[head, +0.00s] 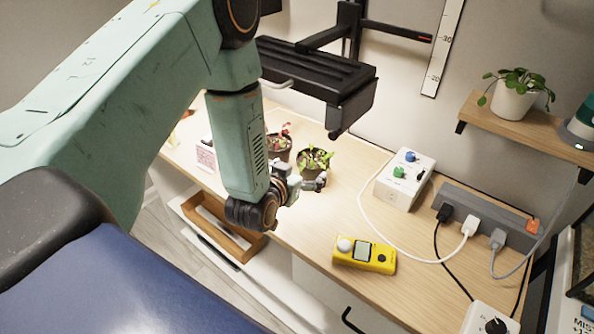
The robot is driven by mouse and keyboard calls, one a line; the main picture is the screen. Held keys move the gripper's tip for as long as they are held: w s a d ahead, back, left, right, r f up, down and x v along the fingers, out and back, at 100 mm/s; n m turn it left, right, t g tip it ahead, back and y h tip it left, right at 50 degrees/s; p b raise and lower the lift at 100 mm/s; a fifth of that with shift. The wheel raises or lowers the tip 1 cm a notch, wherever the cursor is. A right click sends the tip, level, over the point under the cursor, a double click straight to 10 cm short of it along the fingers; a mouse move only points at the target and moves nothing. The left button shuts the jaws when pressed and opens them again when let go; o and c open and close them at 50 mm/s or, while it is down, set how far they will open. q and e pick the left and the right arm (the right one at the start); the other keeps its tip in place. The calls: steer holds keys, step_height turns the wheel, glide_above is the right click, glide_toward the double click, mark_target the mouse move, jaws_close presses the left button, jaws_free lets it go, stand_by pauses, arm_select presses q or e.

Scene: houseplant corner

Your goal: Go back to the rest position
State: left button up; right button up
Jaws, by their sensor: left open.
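My left arm comes in from the left, its green links crossing the upper left of the head view. My left gripper (318,183) is small in the picture, above the wooden bench (330,222), with its fingers toward the right. It is open and I see nothing held in it. It overlaps the lower edge of a small potted plant (314,160); I cannot tell whether they touch. My right gripper is not in view.
A second potted plant (279,146) stands behind the arm. A yellow meter (364,255) lies near the bench's front edge. A white control box (405,180) and a power strip (487,215) with cables are at right. A black lamp-like fixture (317,75) hangs above the plants.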

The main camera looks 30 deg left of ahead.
mark_target(316, 157)
arm_select(q)
steer(key=shift+v, duration=0.8)
steer(key=shift+w, duration=0.15)
steer(key=b+x, duration=0.1)
steer(key=x, duration=1.1)
steer(key=shift+f, duration=0.1)
steer(key=shift+r, duration=0.45)
